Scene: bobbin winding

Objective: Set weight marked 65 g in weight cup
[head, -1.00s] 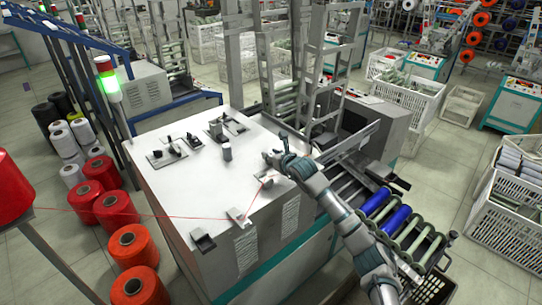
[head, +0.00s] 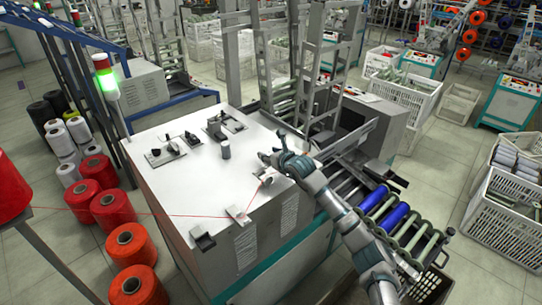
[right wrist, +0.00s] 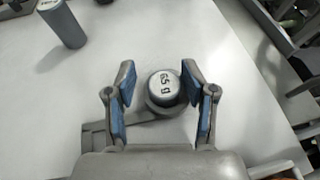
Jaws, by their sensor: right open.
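The weight marked 65 g (right wrist: 164,84) is a grey cylinder, its label facing up in the right wrist view. It stands between the two blue-padded fingers of my right gripper (right wrist: 158,78), which is open around it. A wider round grey edge shows around its lower side; I cannot tell whether this is the weight cup. A flat grey part (right wrist: 98,136) lies beside and under it. In the head view my right gripper (head: 273,149) is over the right side of the white machine top, and the weight is not clearly visible there. My left gripper is not in view.
Another grey cylinder (head: 226,149) stands on the white top (head: 205,180), left of my right gripper. Small dark fixtures (head: 166,153) lie further left. A red thread (head: 180,215) runs from a red spool (head: 12,190) to the machine. Rollers with blue bobbins (head: 395,217) are at the right.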

